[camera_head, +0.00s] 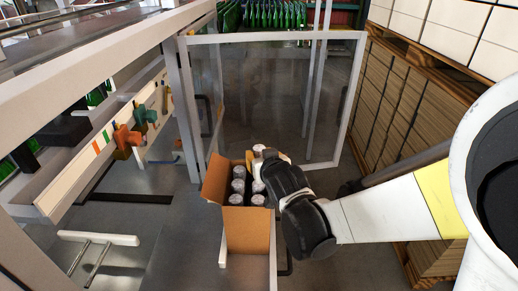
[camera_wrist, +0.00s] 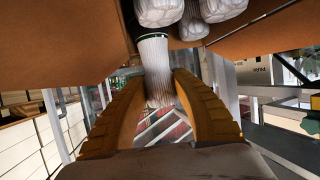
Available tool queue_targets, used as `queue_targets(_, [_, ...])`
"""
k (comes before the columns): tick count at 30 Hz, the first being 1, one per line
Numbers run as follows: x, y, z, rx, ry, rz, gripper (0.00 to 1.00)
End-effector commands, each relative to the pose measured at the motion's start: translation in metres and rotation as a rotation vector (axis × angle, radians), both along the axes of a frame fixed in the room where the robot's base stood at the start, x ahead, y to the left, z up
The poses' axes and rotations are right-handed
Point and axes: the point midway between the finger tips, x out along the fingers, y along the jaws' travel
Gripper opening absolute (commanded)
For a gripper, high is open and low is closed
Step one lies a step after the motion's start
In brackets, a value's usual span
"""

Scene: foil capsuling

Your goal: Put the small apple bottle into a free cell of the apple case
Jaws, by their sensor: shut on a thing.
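The apple case (camera_head: 249,229) is an open cardboard box with raised flaps, holding several bottles with silver foil tops (camera_head: 238,187). My gripper (camera_head: 262,153) is over the back right part of the case. In the wrist view, my gripper's orange fingers (camera_wrist: 165,85) are closed around a foil-topped neck of a dark bottle (camera_wrist: 154,58), which has a thin green and white band.
Other foil tops (camera_wrist: 236,8) are close to the held bottle in the wrist view. A clear framed panel (camera_head: 270,95) stands behind the case. A machine rail with coloured clamps (camera_head: 126,140) is at left. Stacked cardboard (camera_head: 385,110) is at right.

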Motion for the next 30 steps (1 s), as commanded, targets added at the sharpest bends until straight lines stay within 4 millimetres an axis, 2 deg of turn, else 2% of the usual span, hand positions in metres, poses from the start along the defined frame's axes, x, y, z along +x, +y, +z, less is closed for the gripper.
queue_targets(7, [0.000, 0.000, -0.007, 0.000, -0.001, 0.000, 0.00])
queue_targets(8, [0.000, 0.000, -0.007, 0.000, -0.001, 0.000, 0.34])
queue_targets(9, [0.000, 0.000, -0.006, 0.000, -0.001, 0.000, 0.46])
queue_targets(10, [0.000, 0.000, -0.006, 0.000, -0.001, 0.000, 0.54])
queue_targets(22, [-0.006, -0.001, -0.004, 0.000, 0.000, 0.000, 0.54])
queue_targets(26, [-0.023, -0.005, 0.003, 0.001, 0.000, 0.000, 0.54])
queue_targets(30, [-0.049, -0.011, 0.014, -0.001, 0.000, 0.000, 0.54])
